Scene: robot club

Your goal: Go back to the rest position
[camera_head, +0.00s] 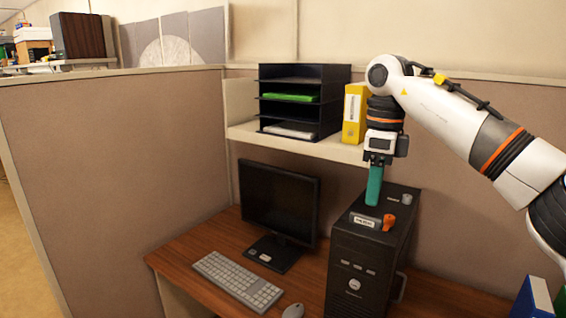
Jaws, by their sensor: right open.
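My right gripper (374,186) points straight down above the black PC tower (353,256). Its teal fingers are seen from the side, so one hides the other, and nothing shows held between them. The fingertips are close over the back part of the tower's top; I cannot tell whether they touch it. My right arm comes in from the right, bent at the top. On the tower's top are a small orange item (389,222), a grey round item (407,199) and a labelled block (365,221). My left gripper is not in view.
A shelf (300,141) holds a black letter tray (299,101) and a yellow binder (353,114), close to my right arm. The wooden desk (205,245) bears a monitor (280,202), a keyboard (238,281) and a mouse (293,311). A blue binder (533,298) stands at lower right.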

